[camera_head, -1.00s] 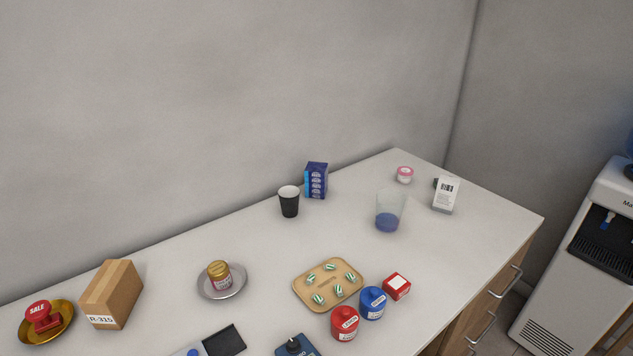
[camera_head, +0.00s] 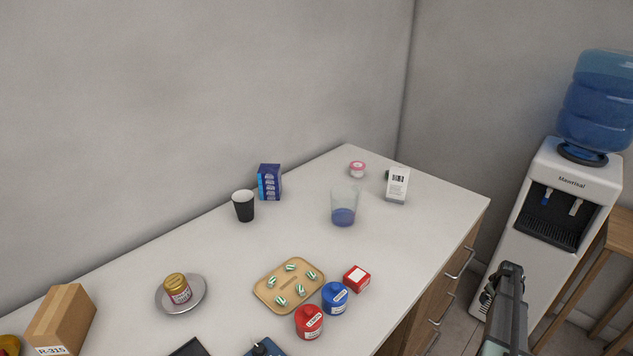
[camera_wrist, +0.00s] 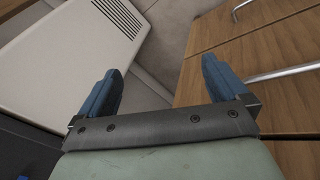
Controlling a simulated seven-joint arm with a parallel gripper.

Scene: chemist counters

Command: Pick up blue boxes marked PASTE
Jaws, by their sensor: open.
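A blue box (camera_head: 269,182) with lighter panels stands upright at the back of the counter, near the wall; its lettering is too small to read. No other blue box shows. My arm is in the lower right of the head view, beside the counter's right end and away from the box. In the wrist view my gripper (camera_wrist: 160,92) is open, its two blue fingers wide apart with nothing between them. It faces the floor and the drawer fronts.
A black cup (camera_head: 244,207) stands just left of the blue box. A glass with blue liquid (camera_head: 343,208), a white box (camera_head: 397,185), a wooden tray (camera_head: 262,294) and red and blue bottles share the counter (camera_head: 420,232). Handled drawers and a water cooler (camera_head: 560,190) are at right.

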